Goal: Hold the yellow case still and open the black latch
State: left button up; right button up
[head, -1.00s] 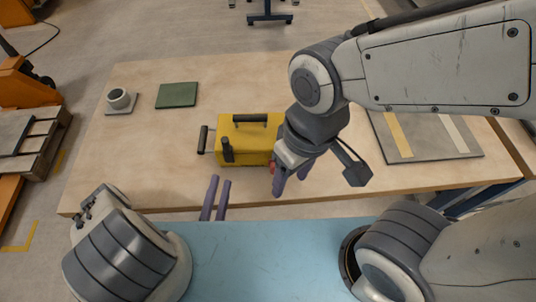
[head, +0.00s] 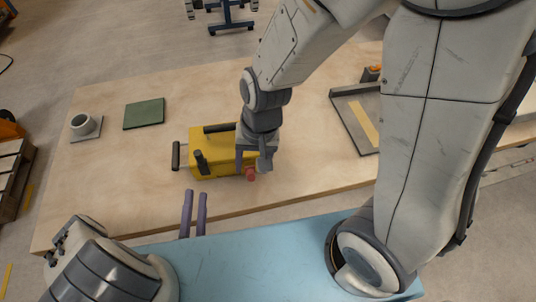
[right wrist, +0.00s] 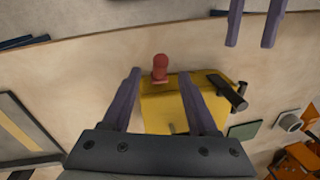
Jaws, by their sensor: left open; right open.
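The yellow case (head: 207,137) stands on the wooden table. An upright black lever (head: 201,163), apparently the latch, is on its near side, and it also shows in the right wrist view (right wrist: 230,95). A red knob (head: 250,174) is at the case's near right corner. My right gripper (head: 256,167) is open over the case's right end, pointing down. In the right wrist view its fingers spread either side of the case (right wrist: 170,105) and red knob (right wrist: 160,68); contact cannot be told. My left gripper (head: 195,194) is open and empty, in front of the case, apart from it.
A green pad (head: 144,114) and a grey ring on a plate (head: 83,124) lie at the left. A grey tray (head: 352,115) is at the right.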

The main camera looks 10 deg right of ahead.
aim_at(251, 171)
jog(key=shift+a+f, duration=0.2)
jog(key=shift+f, duration=0.95)
jog(key=shift+a+f, duration=0.2)
jog(key=shift+f, duration=0.9)
jog(key=shift+d, duration=0.1)
grip_shut()
jog(key=shift+w, duration=0.1)
